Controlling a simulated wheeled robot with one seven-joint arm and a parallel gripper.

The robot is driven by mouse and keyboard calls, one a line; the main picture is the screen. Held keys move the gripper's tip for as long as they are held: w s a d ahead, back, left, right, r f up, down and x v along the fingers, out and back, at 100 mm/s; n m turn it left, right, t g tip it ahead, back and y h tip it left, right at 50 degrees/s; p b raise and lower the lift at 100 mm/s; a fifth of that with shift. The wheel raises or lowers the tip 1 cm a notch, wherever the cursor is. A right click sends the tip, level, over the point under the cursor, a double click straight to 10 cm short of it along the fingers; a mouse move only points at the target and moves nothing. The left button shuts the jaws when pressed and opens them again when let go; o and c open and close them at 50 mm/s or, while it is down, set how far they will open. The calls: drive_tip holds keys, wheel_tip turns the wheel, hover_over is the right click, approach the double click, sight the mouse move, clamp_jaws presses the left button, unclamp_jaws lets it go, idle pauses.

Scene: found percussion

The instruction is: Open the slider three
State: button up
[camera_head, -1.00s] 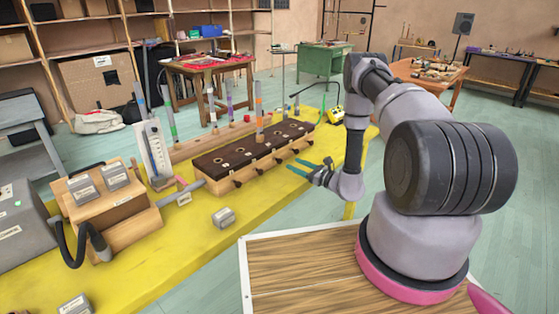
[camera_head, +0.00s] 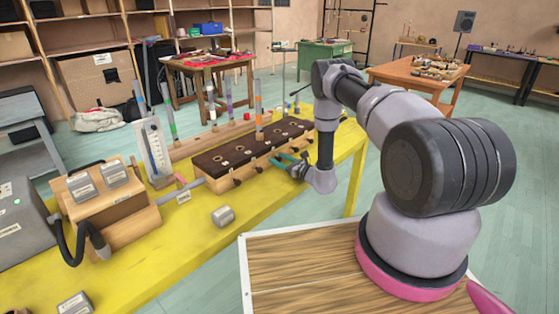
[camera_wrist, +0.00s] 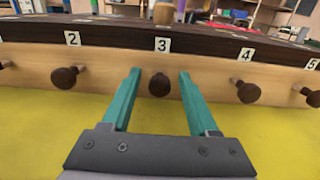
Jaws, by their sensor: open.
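The wooden box with a dark top (camera_head: 250,150) stands on the yellow table. In the wrist view its pale front (camera_wrist: 210,68) carries a row of dark round knobs under number labels. The slider three knob (camera_wrist: 159,85) sits under the label "3" (camera_wrist: 162,45). My gripper (camera_wrist: 158,88) is open, its two teal fingers on either side of that knob with gaps left and right. In the head view my gripper (camera_head: 285,160) is at the front of the box. I cannot tell how deep the fingertips reach beside the knob.
The neighbouring knobs, two (camera_wrist: 65,77) and four (camera_wrist: 248,92), stand clear outside my fingers. The yellow table (camera_head: 215,250) is mostly bare in front of the box. A small grey metal block (camera_head: 223,216) lies there.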

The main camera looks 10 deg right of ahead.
clamp_jaws()
